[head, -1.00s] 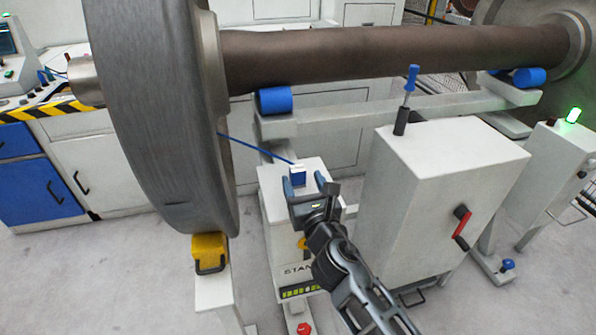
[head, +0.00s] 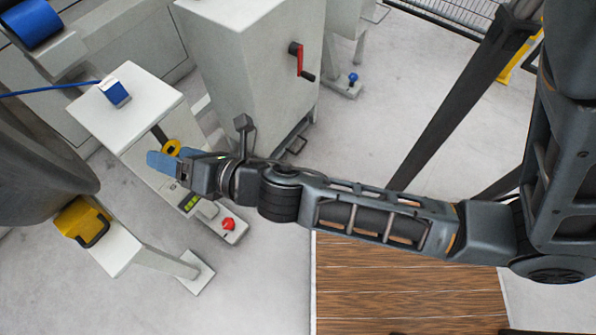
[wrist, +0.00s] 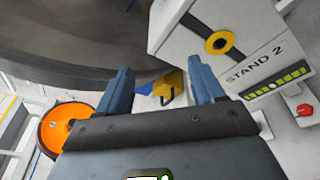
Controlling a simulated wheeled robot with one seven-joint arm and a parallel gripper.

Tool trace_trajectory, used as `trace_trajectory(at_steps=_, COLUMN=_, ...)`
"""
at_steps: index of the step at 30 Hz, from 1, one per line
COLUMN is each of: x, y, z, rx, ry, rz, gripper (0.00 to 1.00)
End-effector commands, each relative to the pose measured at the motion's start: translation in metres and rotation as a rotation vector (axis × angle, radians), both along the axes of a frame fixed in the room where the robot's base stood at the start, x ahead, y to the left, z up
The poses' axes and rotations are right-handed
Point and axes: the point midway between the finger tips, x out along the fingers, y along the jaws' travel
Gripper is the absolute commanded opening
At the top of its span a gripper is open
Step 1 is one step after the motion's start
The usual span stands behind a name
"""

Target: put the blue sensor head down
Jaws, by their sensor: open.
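The blue sensor head (head: 115,93) is a small blue block with a pale top. It rests on the white top of the stand (head: 150,88) in the head view, with a blue cable running off to the left. My gripper (head: 160,162) is beside the front of the stand, below its top and apart from the sensor head. In the wrist view my gripper (wrist: 163,88) shows two blue fingers spread wide with nothing between them. The sensor head is not visible in the wrist view. The stand's front (wrist: 235,50) there reads STAND 2.
A white cabinet with a red crank (head: 297,55) stands behind my arm. A red button (head: 228,224) is at the stand's foot.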

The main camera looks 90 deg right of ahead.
Motion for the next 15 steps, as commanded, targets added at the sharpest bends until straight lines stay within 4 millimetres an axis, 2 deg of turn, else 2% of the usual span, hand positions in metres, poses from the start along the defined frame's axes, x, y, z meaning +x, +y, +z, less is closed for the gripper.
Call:
trace_trajectory(at_steps=1, x=-0.024, y=0.018, z=-0.004, rx=0.176, ry=-0.031, rz=0.020, gripper=0.68)
trace_trajectory(at_steps=6, x=-0.091, y=0.057, z=0.004, rx=0.802, ry=-0.146, rz=0.018, gripper=0.68)
trace_trajectory(at_steps=12, x=-0.163, y=0.079, z=0.034, rx=1.504, ry=-0.242, rz=-0.079, gripper=0.68)
trace_trajectory(at_steps=15, x=-0.188, y=0.081, z=0.053, rx=1.791, ry=-0.282, rz=-0.150, gripper=0.68)
